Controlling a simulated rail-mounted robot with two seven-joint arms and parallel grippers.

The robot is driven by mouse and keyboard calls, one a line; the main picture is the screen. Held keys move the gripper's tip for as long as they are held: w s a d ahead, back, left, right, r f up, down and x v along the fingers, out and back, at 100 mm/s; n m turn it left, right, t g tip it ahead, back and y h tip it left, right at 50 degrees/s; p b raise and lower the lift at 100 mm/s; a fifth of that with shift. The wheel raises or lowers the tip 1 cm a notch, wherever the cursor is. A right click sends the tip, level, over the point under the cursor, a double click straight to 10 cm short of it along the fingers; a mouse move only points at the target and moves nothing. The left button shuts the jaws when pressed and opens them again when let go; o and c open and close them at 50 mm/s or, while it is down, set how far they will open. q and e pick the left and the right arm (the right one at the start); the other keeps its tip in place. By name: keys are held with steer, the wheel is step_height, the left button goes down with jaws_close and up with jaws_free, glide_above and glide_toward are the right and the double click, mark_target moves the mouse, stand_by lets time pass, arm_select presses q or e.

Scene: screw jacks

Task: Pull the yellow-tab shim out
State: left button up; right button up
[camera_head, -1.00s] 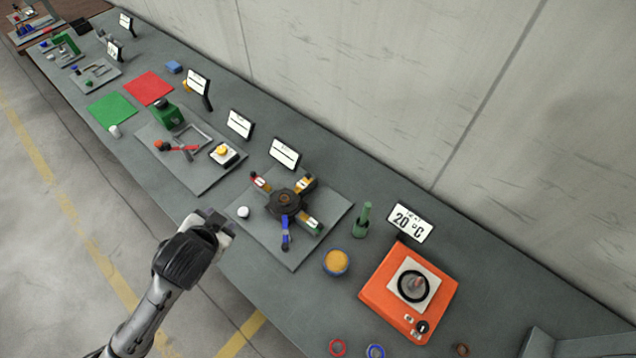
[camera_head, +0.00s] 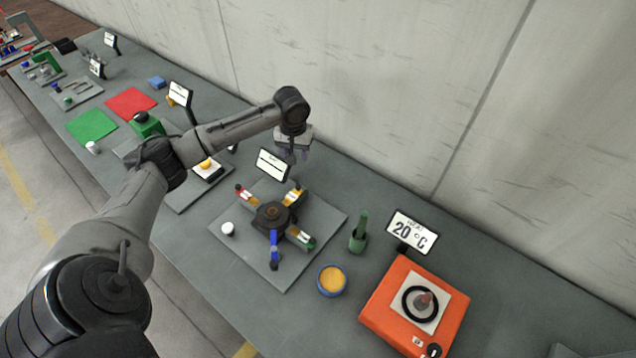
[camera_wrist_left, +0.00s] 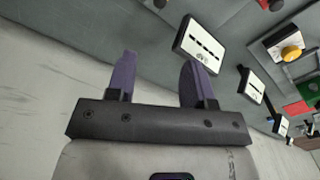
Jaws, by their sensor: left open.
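The screw jack (camera_head: 272,214) is a dark round hub on a grey plate (camera_head: 245,247), with coloured tabs around it. The yellow-tab shim (camera_head: 293,196) sticks out from the hub on its upper right side, toward the wall. Red (camera_head: 245,194), green (camera_head: 302,238) and blue (camera_head: 274,247) tabs stick out on the other sides. My left gripper (camera_head: 294,154) is above the back of the table, beyond the yellow tab and apart from it. In the left wrist view its two purple fingers (camera_wrist_left: 158,82) are spread with nothing between them. My right gripper is not in view.
A small sign (camera_head: 273,165) stands behind the plate, close to my left gripper. A white knob (camera_head: 228,229) sits on the plate. A green post (camera_head: 358,234), a blue-rimmed orange cup (camera_head: 332,281) and an orange heater (camera_head: 404,315) stand to the right.

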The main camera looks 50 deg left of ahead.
mark_target(298, 185)
arm_select(q)
steer(key=f+n, duration=0.1)
steer(key=f, duration=0.3)
steer(key=f+n, duration=0.1)
steer(key=f, duration=0.4)
steer(key=f+n, duration=0.1)
steer(key=f, duration=0.3)
steer(key=shift+s+d+f+n+b, duration=0.25)
steer(key=shift+f+n+b, duration=0.05)
steer(key=shift+f, duration=0.1)
jaws_close()
stand_by(0.3)
